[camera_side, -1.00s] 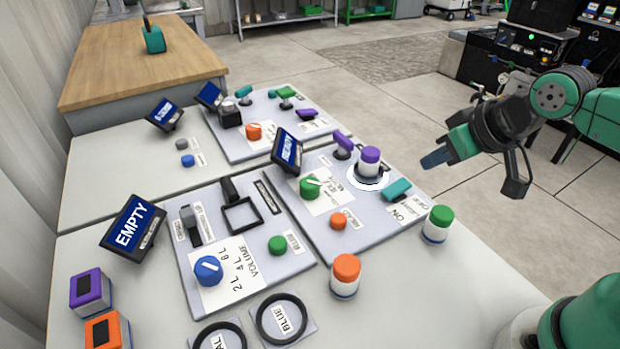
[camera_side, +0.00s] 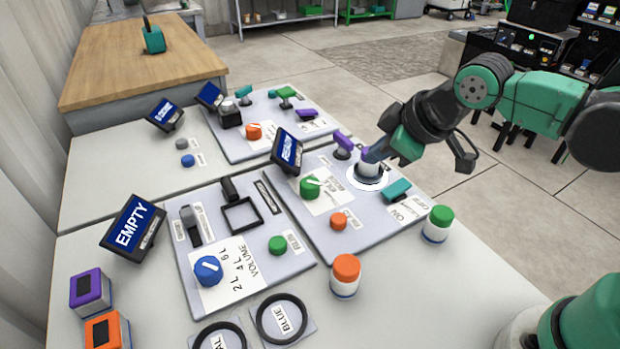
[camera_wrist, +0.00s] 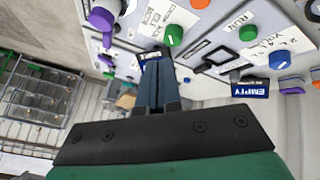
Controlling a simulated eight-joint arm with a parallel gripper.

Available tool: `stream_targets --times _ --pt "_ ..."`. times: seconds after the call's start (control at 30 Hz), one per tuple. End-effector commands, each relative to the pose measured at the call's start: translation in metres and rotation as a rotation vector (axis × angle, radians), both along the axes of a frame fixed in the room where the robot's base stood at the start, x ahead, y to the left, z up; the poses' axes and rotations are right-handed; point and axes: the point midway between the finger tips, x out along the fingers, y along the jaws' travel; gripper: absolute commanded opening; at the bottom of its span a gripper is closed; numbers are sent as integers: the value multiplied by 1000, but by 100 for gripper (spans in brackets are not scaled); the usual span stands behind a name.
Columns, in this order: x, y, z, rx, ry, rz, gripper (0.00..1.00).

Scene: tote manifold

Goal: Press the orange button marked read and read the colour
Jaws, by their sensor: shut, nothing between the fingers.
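The orange button (camera_side: 338,221) stands on the right-hand grey panel, in front of the green knob (camera_side: 310,187); its label is hard to read. An orange round piece at the top edge of the wrist view (camera_wrist: 200,3) looks like the same button. A small screen (camera_side: 288,150) behind the panel reads READY. My gripper (camera_side: 370,157) is shut and empty, pointing down over the panel, behind and right of the button and apart from it. In the side view it covers the top of the white jar (camera_side: 367,171). The shut fingers show in the wrist view (camera_wrist: 156,75).
A purple lever (camera_side: 343,142) and a teal lever (camera_side: 397,190) flank the jar. A green-capped jar (camera_side: 438,223) and an orange-capped jar (camera_side: 346,275) stand on the table in front. A larger screen (camera_side: 133,227) reads EMPTY. Bare table lies at front right.

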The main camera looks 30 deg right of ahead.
Motion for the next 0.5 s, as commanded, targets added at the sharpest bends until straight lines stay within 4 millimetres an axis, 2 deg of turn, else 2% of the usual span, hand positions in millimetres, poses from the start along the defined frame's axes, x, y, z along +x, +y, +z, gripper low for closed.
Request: stream_targets --times 0.1,0.2,0.5 --pt "12 21 -4 -82 -17 147 0" --pt "17 32 -7 -126 -28 224 0" --pt "20 38 -9 -154 -35 267 0"
